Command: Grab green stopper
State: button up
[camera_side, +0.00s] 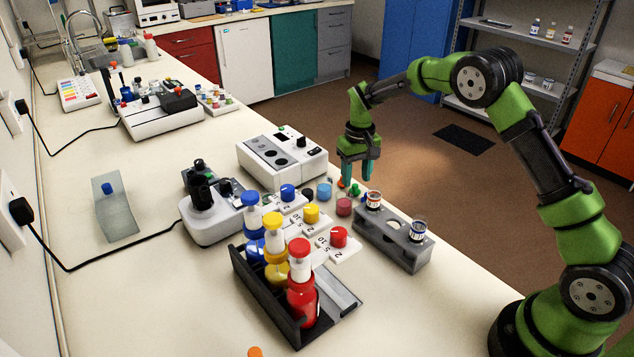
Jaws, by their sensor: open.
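The green stopper (355,190) is a small piece on the bench near its right edge, beside the grey vial rack. My gripper (357,179) points down with its teal fingers apart, just above and around the stopper's position in this view. No stopper shows between the fingers. I cannot tell whether the fingertips touch the stopper or how high they are above the bench.
An orange stopper (341,183), a blue one (324,191) and a dull red one (344,206) lie close by. The grey rack (393,238) with two vials is just in front. A white instrument (282,158) stands to the left. Dropper bottles stand in a dark tray (268,302).

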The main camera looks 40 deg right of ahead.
aim_at(355, 189)
notch_tip(355, 189, down, 2)
jog(key=shift+f, duration=0.2)
grip_shut()
jog(key=shift+r, duration=0.1)
